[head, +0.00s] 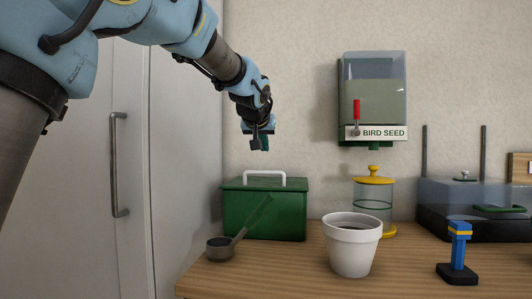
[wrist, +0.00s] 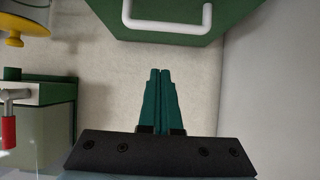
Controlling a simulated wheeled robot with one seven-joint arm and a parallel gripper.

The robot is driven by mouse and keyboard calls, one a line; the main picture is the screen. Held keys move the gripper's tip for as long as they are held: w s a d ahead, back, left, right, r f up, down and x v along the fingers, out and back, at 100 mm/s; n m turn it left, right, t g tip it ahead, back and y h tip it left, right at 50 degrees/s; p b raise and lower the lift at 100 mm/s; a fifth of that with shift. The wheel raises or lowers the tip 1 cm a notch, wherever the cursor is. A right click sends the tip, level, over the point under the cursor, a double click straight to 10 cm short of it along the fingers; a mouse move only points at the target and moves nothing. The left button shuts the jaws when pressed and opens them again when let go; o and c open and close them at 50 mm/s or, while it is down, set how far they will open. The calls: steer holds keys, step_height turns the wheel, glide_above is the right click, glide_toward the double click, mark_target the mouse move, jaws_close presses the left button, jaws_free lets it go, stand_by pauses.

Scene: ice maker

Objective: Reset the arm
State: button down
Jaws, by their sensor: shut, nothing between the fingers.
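My gripper (head: 264,144) hangs in the air above the green box and left of the bird seed dispenser. Its teal fingers point down and are shut together with nothing between them. The closed fingers (wrist: 159,84) also show in the middle of the wrist view. My arm reaches in from the upper left in the head view, and its joints are bent.
A green box (head: 262,212) with a white handle, a scoop (head: 222,247), a white pot (head: 352,250), a yellow-lidded jar (head: 373,205) and a blue-handled tool (head: 459,250) stand on the wooden counter (head: 300,277). A bird seed dispenser (head: 375,95) hangs on the wall.

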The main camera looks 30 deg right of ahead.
steer(key=v, duration=0.6)
steer(key=shift+s+a+f+b, duration=0.25)
steer(key=shift+s+a+b, duration=0.05)
steer(key=shift+b, duration=0.1)
steer(key=shift+f, duration=0.1)
